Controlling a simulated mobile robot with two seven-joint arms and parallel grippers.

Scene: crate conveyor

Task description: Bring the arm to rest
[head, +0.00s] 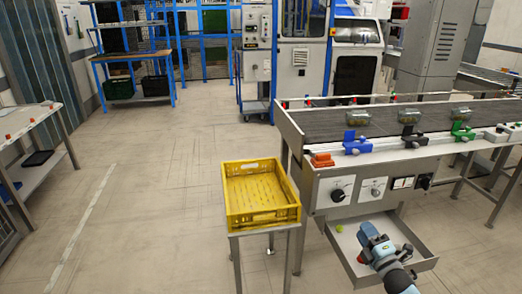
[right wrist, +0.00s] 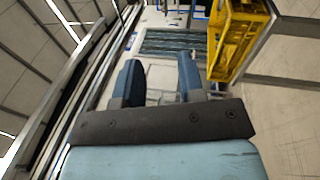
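My right gripper (head: 369,230) is in front of the conveyor, over the low metal tray below its control panel. In the right wrist view its two dark blue fingers (right wrist: 160,77) stand apart with nothing held between them. My left gripper is in neither view. The yellow crate (head: 262,218) stands on a small stand left of the conveyor and looks empty. It also shows at the upper right of the right wrist view (right wrist: 232,45), apart from the fingers.
The conveyor (head: 387,122) carries several clear containers, with blue and green fixtures along its front rail. The pulled-out tray (head: 404,228) holds small red and green items. A side table (head: 28,121) stands at left. The floor between is clear.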

